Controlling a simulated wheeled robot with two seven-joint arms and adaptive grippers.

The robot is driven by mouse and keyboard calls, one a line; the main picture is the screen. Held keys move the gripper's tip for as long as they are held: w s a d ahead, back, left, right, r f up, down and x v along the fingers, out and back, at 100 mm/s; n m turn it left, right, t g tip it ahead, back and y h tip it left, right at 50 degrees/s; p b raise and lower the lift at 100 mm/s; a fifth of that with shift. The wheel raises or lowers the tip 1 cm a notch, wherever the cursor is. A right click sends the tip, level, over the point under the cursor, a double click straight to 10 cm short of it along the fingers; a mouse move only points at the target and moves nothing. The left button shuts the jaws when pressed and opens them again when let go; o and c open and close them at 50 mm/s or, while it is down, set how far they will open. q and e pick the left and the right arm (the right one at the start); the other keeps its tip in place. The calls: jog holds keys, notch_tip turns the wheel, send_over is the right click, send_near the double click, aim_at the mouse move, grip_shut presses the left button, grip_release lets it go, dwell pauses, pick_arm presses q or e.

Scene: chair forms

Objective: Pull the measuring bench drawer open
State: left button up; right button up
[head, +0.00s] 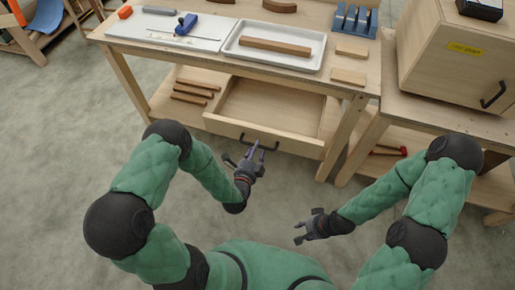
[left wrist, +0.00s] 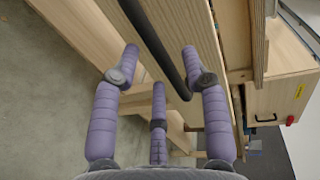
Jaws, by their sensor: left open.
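The measuring bench (head: 350,92) has a wooden drawer (head: 315,146) under its top. The drawer is pulled out, and its empty inside shows from above. A dark bar handle (head: 270,148) sits on the drawer front; it also shows in the left wrist view as a black bar (left wrist: 153,42). My left gripper (head: 247,154) is just in front of the handle. In the left wrist view its purple fingers (left wrist: 160,55) are spread, with the bar passing between their tips, not clamped. My right gripper (head: 302,228) is open and empty, low and away from the bench.
A tray (head: 310,65) with a wooden strip, a blue tool (head: 186,24) and wood blocks (head: 350,76) lie on the bench top. Wood strips (head: 192,92) lie on the lower shelf. A cabinet (head: 430,55) stands at right. The floor before the bench is clear.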

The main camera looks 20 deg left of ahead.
pick_arm(q)
jog(key=shift+w+d+f, duration=0.1)
jog(key=shift+w+f, duration=0.05)
jog(key=shift+w, duration=0.5)
jog(key=shift+w+f, duration=0.1)
jog(key=shift+w, duration=0.5)
grip_shut()
jog(key=s, duration=0.5)
jog(key=shift+s, duration=0.25)
grip_release()
